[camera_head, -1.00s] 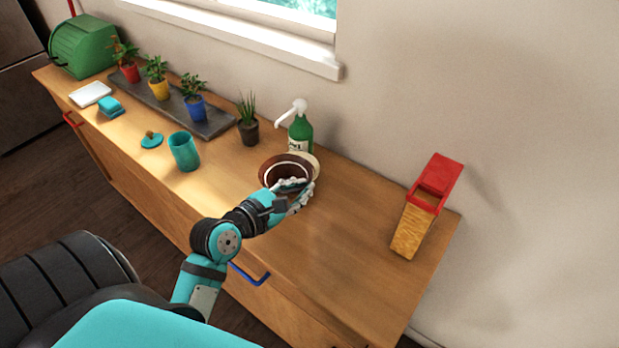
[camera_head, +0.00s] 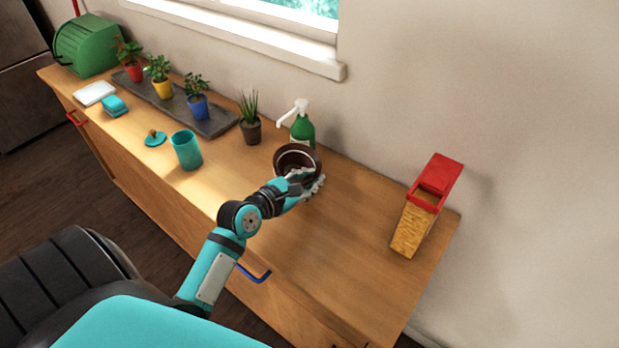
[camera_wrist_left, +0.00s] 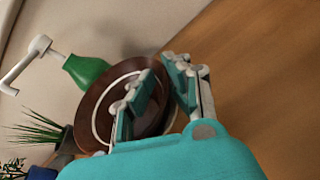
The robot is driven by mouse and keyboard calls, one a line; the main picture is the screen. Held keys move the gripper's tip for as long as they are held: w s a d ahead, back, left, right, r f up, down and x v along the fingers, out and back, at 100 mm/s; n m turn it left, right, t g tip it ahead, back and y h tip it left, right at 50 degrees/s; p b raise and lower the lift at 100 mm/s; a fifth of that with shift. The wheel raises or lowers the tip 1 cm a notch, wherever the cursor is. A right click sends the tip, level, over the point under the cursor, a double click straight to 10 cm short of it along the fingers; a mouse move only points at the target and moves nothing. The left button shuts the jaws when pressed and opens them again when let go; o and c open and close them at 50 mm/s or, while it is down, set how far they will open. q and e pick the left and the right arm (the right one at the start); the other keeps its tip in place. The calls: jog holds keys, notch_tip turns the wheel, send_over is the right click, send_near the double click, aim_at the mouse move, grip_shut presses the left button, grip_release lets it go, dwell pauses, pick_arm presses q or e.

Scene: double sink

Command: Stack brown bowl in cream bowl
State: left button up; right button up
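The brown bowl (camera_head: 283,158) has a pale ring inside and is near the back of the counter, in front of the green bottle. It also shows in the left wrist view (camera_wrist_left: 95,97), with its opening tilted. My left gripper (camera_head: 307,181) is at the bowl's near right rim. In the left wrist view, one finger of my left gripper (camera_wrist_left: 160,92) is inside the bowl and the other outside, pinching the wall. The cream bowl cannot be made out now; the brown bowl covers where it was. My right gripper is out of view.
A green pump bottle (camera_head: 302,130) and a spiky potted plant (camera_head: 250,130) stand close behind and left. A teal cup (camera_head: 186,150) stands further left. A red-topped box (camera_head: 420,215) stands at the right. The counter between bowl and box is clear.

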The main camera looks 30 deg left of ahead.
pick_arm(q)
jog(key=shift+o, duration=1.3)
jog(key=shift+a+f, duration=0.25)
jog(key=shift+f, duration=0.1)
jog(key=shift+r, duration=0.15)
jog(key=shift+s+r, duration=0.1)
jog(key=v, duration=1.1)
jog(key=shift+s+r+b, duration=0.2)
jog(key=shift+s+b, duration=0.1)
jog(key=shift+b, duration=0.1)
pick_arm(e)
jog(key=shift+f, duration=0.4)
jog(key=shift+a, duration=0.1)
